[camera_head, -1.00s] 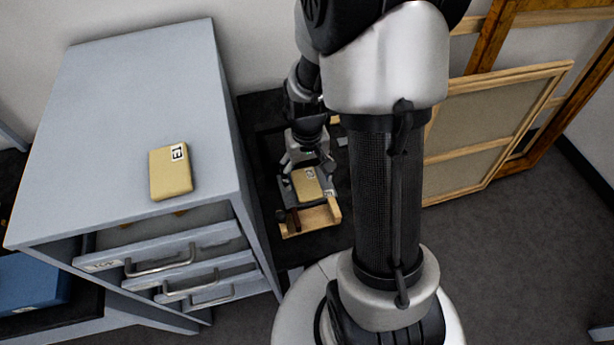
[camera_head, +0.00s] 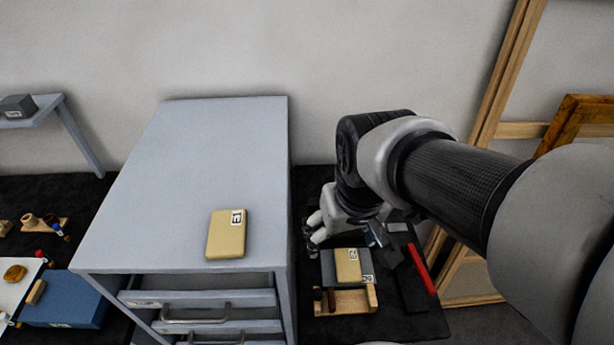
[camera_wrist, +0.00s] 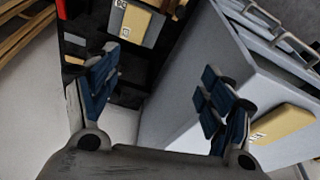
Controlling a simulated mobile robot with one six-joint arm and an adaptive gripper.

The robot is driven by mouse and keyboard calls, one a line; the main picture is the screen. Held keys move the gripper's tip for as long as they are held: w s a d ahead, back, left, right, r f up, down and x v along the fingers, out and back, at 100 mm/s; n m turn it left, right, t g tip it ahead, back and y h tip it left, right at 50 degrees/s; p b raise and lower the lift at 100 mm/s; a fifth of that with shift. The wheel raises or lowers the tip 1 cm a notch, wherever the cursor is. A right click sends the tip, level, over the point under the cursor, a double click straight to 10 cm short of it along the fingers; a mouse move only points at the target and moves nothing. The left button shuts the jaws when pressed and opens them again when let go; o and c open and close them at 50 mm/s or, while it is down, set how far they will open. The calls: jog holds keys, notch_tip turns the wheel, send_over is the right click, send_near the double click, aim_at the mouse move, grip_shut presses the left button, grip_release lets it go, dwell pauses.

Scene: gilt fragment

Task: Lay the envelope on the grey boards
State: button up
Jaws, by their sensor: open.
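Two tan envelopes are in view. One, with a label like E1 (camera_head: 227,237), lies flat on the grey cabinet top. The other, labelled like E2 (camera_head: 347,268), lies on the grey boards (camera_head: 327,262) on the dark table right of the cabinet. My gripper (camera_head: 348,241) is open and empty above and behind the boards, apart from both envelopes. In the wrist view, my gripper (camera_wrist: 160,88) shows spread blue-padded fingers with nothing between them. There the envelope on the boards (camera_wrist: 131,23) is at the top and the cabinet envelope (camera_wrist: 283,133) is at right.
The cabinet (camera_head: 185,165) stands close left of the dark table (camera_head: 428,322). A wooden holder (camera_head: 345,301) stands in front of the boards, and a red bar (camera_head: 422,269) lies to the right. Wooden frames (camera_head: 505,85) lean at right. A blue box (camera_head: 65,300) is at lower left.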

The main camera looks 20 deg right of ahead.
jog(key=s+a+r+n+t, duration=0.1)
jog(key=s+a+r, duration=0.2)
jog(key=s, duration=0.3)
jog(key=shift+s+r+t, duration=0.3)
jog(key=shift+t, duration=0.1)
